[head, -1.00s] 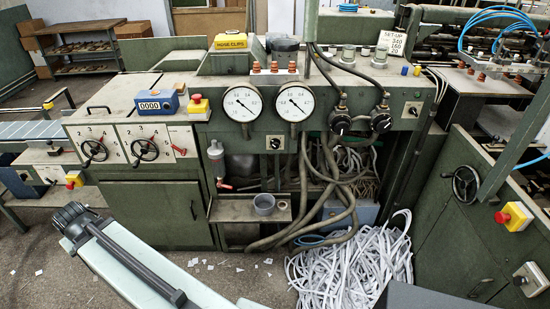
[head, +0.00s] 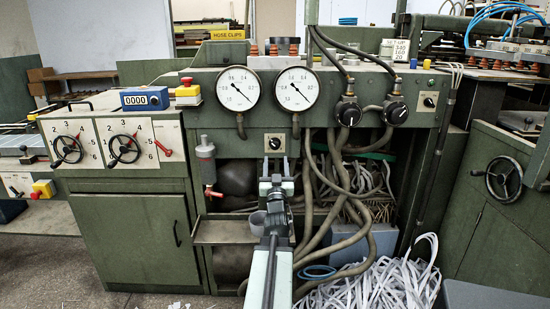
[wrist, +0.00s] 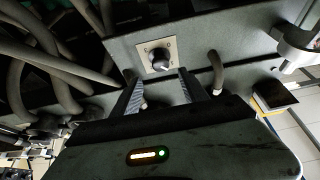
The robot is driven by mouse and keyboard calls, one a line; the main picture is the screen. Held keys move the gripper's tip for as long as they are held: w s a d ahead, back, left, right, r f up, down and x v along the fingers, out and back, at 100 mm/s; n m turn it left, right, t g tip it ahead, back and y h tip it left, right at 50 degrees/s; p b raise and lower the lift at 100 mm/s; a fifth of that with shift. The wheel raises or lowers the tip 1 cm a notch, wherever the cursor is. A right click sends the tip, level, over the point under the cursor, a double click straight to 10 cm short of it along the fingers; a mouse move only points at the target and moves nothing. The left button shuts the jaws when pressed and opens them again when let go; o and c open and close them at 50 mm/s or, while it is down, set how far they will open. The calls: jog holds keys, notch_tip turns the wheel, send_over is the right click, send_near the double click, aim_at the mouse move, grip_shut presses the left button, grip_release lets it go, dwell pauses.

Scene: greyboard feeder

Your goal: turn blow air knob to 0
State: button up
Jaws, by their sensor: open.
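A small black knob (head: 275,143) sits on a pale square plate in the middle of the green machine's front, below and between two round gauges. I cannot read a label on it. My gripper (head: 276,166) is just below and in front of this knob. In the wrist view my two fingers (wrist: 157,80) are spread apart, one towards each side of the knob, with nothing between them. They look apart from it.
Two larger black knobs (head: 372,113) with hoses are to the right, and another small knob (head: 430,102) lies beyond them. Grey hoses (head: 335,200) hang right of my arm. A bottle-like filter (head: 206,160) hangs left. White paper strips (head: 385,280) are piled on the floor.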

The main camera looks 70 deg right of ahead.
aim_at(275, 146)
jog(key=p+x, duration=0.3)
jog(key=x, duration=0.5)
jog(key=shift+w+a, duration=0.1)
grip_shut()
